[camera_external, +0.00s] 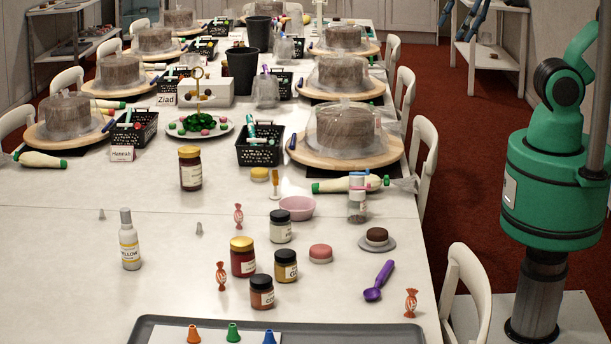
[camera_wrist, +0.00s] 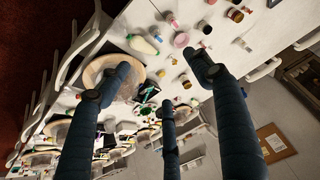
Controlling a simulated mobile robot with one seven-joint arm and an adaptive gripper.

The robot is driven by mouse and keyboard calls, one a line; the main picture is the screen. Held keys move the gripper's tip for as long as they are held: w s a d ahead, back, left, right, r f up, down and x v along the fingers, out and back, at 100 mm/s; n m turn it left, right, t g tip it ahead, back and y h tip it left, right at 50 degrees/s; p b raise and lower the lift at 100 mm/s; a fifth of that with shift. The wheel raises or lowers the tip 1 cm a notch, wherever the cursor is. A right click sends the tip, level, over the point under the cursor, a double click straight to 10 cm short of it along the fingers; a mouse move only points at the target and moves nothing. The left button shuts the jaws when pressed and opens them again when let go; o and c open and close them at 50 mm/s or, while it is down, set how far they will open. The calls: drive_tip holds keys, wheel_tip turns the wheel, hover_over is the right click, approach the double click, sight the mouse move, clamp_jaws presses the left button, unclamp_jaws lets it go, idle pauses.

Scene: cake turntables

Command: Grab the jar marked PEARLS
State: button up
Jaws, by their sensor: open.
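Several small labelled jars stand on the white table in the external view, and their lettering is too small to read, so I cannot tell which is marked PEARLS. A dark-lidded jar with pale contents (camera_external: 281,229) stands beside the pink bowl. Near it are a gold-lidded red jar (camera_external: 242,258), a dark-lidded amber jar (camera_external: 286,267) and a dark-lidded brownish jar (camera_external: 262,293). A taller gold-lidded jar (camera_external: 190,169) stands farther back. My gripper (camera_wrist: 158,75) shows only in the wrist view, its dark blue fingers spread and empty, with the table tilted beyond them.
A grey tray (camera_external: 375,332) lies at the front edge. Cakes on turntables and black baskets fill the back. White chairs line the right side.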

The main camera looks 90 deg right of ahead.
drive_tip(key=w+a+g, duration=0.2)
drive_tip(key=w+a, duration=0.1)
drive_tip(key=w, duration=1.1)
drive_tip(key=n+g+p, duration=0.1)
drive_tip(key=n+g, duration=0.1)
drive_tip(key=g, duration=0.2)
hover_over(279, 213)
wheel_tip(279, 213, down, 34)
drive_tip(key=shift+a+f, duration=0.1)
drive_tip(key=shift+f, duration=0.1)
drive_tip(key=shift+f+b, duration=0.45)
drive_tip(key=shift+f, duration=3.85)
drive_tip(key=shift+f, duration=0.1)
drive_tip(key=shift+f+b, duration=0.7)
drive_tip(key=shift+f, duration=1.8)
